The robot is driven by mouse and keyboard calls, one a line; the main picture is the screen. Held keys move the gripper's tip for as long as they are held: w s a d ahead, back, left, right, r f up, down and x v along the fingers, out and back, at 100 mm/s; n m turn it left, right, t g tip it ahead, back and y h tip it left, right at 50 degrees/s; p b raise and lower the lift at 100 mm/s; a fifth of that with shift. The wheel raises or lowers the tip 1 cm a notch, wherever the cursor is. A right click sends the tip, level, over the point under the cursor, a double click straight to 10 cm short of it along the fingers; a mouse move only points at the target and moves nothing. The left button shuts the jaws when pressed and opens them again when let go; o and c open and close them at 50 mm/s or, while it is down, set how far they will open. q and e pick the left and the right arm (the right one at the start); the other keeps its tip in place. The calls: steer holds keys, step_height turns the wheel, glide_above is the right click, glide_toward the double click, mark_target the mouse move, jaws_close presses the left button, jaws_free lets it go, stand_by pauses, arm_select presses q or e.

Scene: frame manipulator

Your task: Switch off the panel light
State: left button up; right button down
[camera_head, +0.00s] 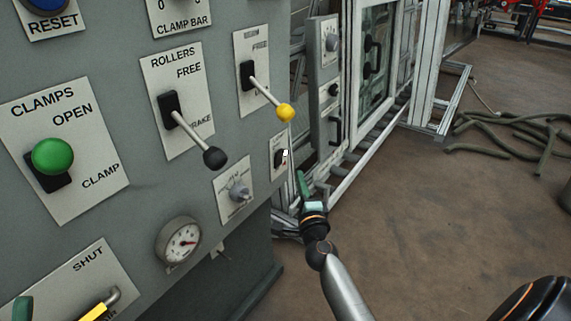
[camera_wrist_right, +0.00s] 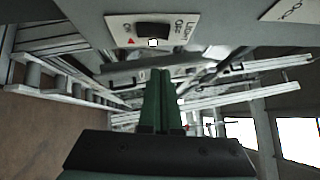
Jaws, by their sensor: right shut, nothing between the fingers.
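The panel light switch (camera_head: 281,158) is a black switch with a small white square tip on a pale plate at the panel's right edge. In the right wrist view the light switch (camera_wrist_right: 153,31) shows close up, with LIGHT and OFF lettering on its right, ON on its left and a red triangle near ON. My right gripper (camera_head: 303,182), with green fingers, is just right of and below the switch in the head view. In the wrist view its fingers (camera_wrist_right: 161,75) are together and empty, pointing toward the plate, with a gap that looks small.
The yellow-knobbed lever (camera_head: 285,113) sticks out above the switch. The black-knobbed rollers lever (camera_head: 214,157), a grey rotary knob (camera_head: 239,191) and a gauge (camera_head: 181,243) are to its left. A metal frame (camera_head: 350,177) stands behind. Open floor (camera_head: 450,230) lies right.

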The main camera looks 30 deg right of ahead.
mark_target(279, 159)
steer(key=w+r+b, duration=0.1)
steer(key=w, duration=0.6)
steer(key=shift+w+b, duration=0.2)
steer(key=shift+b, duration=0.15)
